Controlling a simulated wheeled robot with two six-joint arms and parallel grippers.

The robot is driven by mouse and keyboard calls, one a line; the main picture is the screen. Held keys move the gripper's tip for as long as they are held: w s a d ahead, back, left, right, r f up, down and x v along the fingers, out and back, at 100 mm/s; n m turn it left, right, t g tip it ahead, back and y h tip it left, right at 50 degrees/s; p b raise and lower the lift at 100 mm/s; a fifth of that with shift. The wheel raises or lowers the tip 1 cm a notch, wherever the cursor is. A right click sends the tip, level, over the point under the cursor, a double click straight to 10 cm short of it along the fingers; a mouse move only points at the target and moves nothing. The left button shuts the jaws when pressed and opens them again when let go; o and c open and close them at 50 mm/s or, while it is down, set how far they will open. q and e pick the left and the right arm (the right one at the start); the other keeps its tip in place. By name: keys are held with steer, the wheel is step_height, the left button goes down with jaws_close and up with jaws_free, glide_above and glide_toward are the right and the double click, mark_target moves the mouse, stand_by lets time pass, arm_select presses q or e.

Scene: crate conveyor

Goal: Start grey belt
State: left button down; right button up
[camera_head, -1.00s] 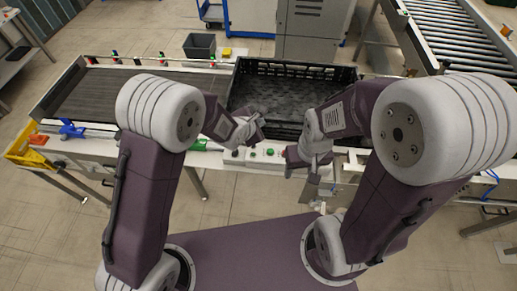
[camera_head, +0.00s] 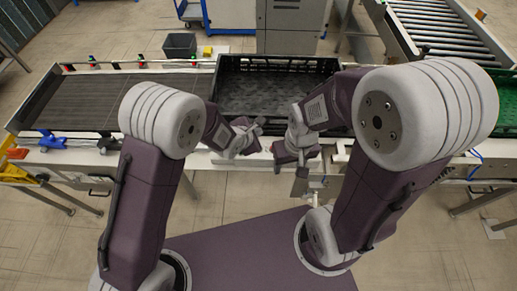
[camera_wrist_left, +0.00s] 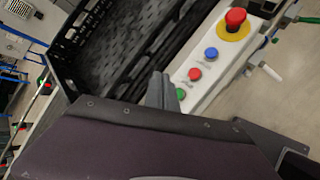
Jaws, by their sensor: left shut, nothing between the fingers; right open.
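The grey belt (camera_head: 100,100) runs across the left of the conveyor in the head view. A white control box (camera_wrist_left: 222,62) shows in the left wrist view. It has a green button (camera_wrist_left: 180,94), a red button (camera_wrist_left: 195,74), a blue button (camera_wrist_left: 211,54) and a large red mushroom knob (camera_wrist_left: 235,18) on a yellow ring. My left gripper (camera_head: 254,138) is shut and empty at the conveyor's front edge. Its fingertips (camera_wrist_left: 161,88) appear beside the green button; contact cannot be told. My right gripper (camera_head: 292,162) is open, just right of it. The arms largely hide the box in the head view.
A black crate (camera_head: 277,65) stands on the conveyor right behind my grippers. A dark bin (camera_head: 180,46) stands on the floor behind. Floor shows in front of the conveyor.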

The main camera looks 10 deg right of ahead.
arm_select(q)
step_height(320, 180, down, 6)
steer(key=b, duration=0.4)
steer(key=shift+f, duration=0.25)
arm_select(e)
step_height(320, 180, down, 5)
steer(key=shift+f, duration=0.2)
stand_by(1.0)
arm_select(q)
steer(key=shift+f+b, duration=0.35)
steer(key=shift+b, duration=0.15)
arm_select(e)
steer(key=shift+f, duration=0.3)
